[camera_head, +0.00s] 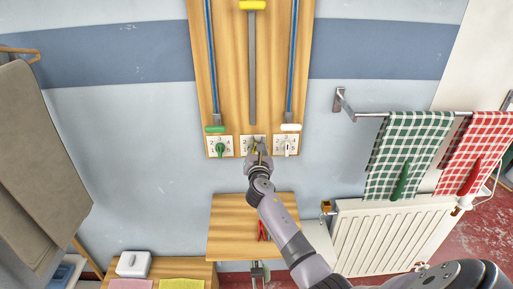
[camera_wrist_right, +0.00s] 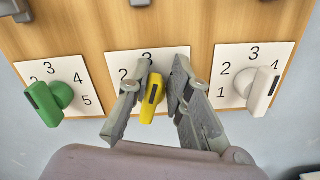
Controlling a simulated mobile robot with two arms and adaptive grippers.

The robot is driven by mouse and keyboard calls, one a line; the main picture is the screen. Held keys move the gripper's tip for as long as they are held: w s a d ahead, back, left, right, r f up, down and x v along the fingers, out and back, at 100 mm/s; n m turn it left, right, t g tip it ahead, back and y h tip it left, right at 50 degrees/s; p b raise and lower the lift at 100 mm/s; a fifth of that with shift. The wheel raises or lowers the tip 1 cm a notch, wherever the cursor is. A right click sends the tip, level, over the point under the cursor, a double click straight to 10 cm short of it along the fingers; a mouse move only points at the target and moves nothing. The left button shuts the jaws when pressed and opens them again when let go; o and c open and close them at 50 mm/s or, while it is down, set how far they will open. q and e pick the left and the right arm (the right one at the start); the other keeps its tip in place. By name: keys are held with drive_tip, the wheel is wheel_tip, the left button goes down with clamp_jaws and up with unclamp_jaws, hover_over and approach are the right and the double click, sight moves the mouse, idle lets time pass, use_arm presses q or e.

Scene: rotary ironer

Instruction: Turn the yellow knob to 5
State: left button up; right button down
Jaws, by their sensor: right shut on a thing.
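The yellow knob (camera_wrist_right: 153,100) sits on a white number plate (camera_wrist_right: 130,70) in the right wrist view. The dark mark on the knob's handle faces up, roughly towards the 3. In the head view my right gripper (camera_head: 257,149) covers most of the knob and its plate. My left gripper is not in view.
A green knob (camera_wrist_right: 48,100) is to the left and a white knob (camera_wrist_right: 261,90) to the right, each on its own plate. Above, the wooden board (camera_head: 231,60) carries sliders. A wooden table (camera_head: 228,228) stands below, a radiator (camera_head: 392,235) to the right.

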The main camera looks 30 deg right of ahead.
drive_tip(key=shift+s+d+f+m+b, duration=0.1)
drive_tip(key=shift+f+m+b, duration=0.35)
drive_tip(key=shift+m+b, duration=2.2)
drive_tip(key=shift+d+f+m+b, duration=0.15)
drive_tip(key=shift+f+m+b, duration=0.6)
drive_tip(key=shift+m, duration=3.4)
drive_tip(key=shift+s+d+f+m+b, duration=0.15)
drive_tip(key=shift+m+b, duration=1.95)
drive_tip(key=shift+m, duration=1.3)
drive_tip(key=shift+w, duration=0.1)
drive_tip(key=c, duration=1.6)
unclamp_jaws()
drive_tip(key=shift+c, duration=0.2)
drive_tip(key=shift+f, duration=0.1)
drive_tip(key=shift+f, duration=0.15)
drive_tip(key=shift+a, duration=0.1)
